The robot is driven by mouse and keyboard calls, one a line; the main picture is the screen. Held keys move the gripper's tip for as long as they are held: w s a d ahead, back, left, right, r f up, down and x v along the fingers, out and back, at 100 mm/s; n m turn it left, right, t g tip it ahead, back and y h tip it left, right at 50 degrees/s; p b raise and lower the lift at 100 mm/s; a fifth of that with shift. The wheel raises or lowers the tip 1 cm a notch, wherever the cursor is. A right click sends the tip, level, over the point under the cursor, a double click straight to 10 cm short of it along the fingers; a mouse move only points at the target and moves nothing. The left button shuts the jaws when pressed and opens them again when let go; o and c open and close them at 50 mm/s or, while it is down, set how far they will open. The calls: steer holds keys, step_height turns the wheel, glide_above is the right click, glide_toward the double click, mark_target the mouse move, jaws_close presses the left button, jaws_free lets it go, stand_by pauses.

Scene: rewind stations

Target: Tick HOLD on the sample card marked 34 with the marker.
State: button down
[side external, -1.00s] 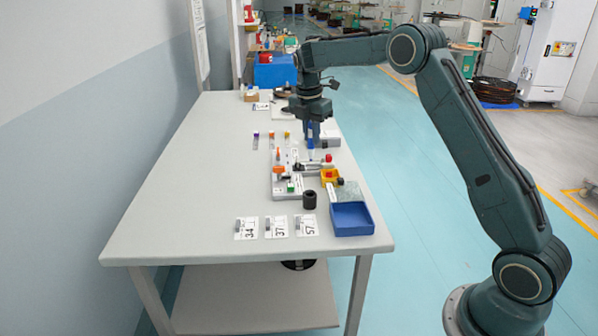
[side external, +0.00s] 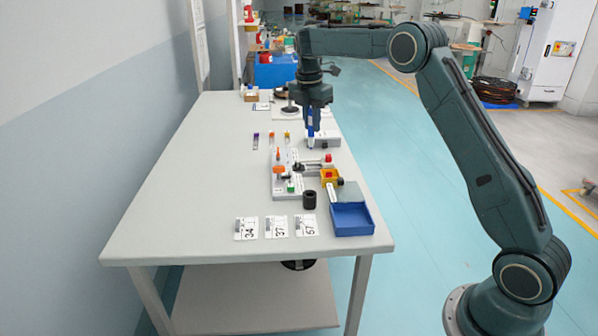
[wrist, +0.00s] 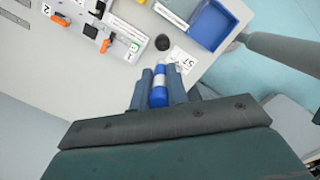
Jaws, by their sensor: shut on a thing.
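My gripper (side external: 311,106) is shut on the blue marker (side external: 310,126) and holds it upright above the far right part of the table. In the wrist view the blue marker (wrist: 158,88) sits between my two fingers (wrist: 160,84). The sample card marked 34 (side external: 246,228) lies flat at the near left of a row of cards, well away from my gripper. Card 37 (side external: 277,227) and card 57 (side external: 307,225) lie to its right. Card 57 also shows in the wrist view (wrist: 180,60). The tick boxes are too small to read.
A blue tray (side external: 352,229) stands right of the cards. A black cylinder (side external: 309,199) stands behind card 57. A grey fixture (side external: 284,187) with orange and green parts lies between my gripper and the cards. The table's left side (side external: 190,190) is clear.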

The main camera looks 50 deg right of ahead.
steer(key=w+a+f+n, duration=0.4)
steer(key=a+f, duration=0.2)
steer(key=a, duration=0.2)
steer(key=w+a+f+n+t, duration=0.1)
steer(key=w+a+f+n, duration=0.4)
steer(key=a, duration=0.3)
steer(key=shift+a+f, duration=0.4)
steer(key=shift+f, duration=0.5)
steer(key=shift+w+f, duration=0.1)
steer(key=shift+f, duration=2.85)
steer(key=shift+f, duration=0.6)
steer(key=shift+r, duration=0.1)
step_height(320, 180, up, 7)
